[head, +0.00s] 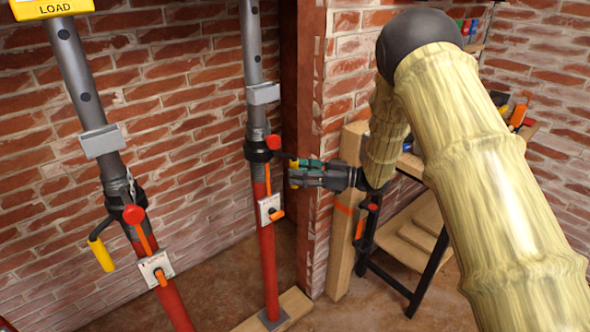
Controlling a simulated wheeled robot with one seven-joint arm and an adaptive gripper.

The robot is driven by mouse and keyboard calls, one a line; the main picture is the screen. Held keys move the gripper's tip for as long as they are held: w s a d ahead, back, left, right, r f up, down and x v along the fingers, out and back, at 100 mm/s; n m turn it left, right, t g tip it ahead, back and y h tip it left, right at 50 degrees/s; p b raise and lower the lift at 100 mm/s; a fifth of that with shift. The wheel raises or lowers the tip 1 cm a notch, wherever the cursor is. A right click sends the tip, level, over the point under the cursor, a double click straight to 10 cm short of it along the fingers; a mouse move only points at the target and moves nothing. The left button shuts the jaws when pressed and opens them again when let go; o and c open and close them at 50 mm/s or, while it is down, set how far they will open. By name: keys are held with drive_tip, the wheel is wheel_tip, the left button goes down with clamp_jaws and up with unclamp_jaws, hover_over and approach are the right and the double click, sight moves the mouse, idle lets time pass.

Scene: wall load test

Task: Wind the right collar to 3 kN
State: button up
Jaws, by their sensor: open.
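Two props stand before the brick wall, each with a grey upper tube and a red lower tube. The right collar (258,150) is a dark ring on the right prop, with a red knob (273,142) at its side. A small yellow piece, apparently its handle grip (294,164), shows at my gripper's tip. My gripper (293,174) is open, just right of the right collar, fingers pointing left. Whether it touches the grip cannot be told. The left collar (120,191) has a red knob and a yellow handle (101,253) hanging down. No load reading is legible.
A yellow LOAD sign (50,9) tops the left prop. White plates with orange levers sit below the left collar (156,267) and the right collar (270,209). A brick corner, a timber post (346,225) and a bench with tools (412,165) stand near my arm.

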drive_tip(key=shift+x, duration=0.8)
clamp_jaws()
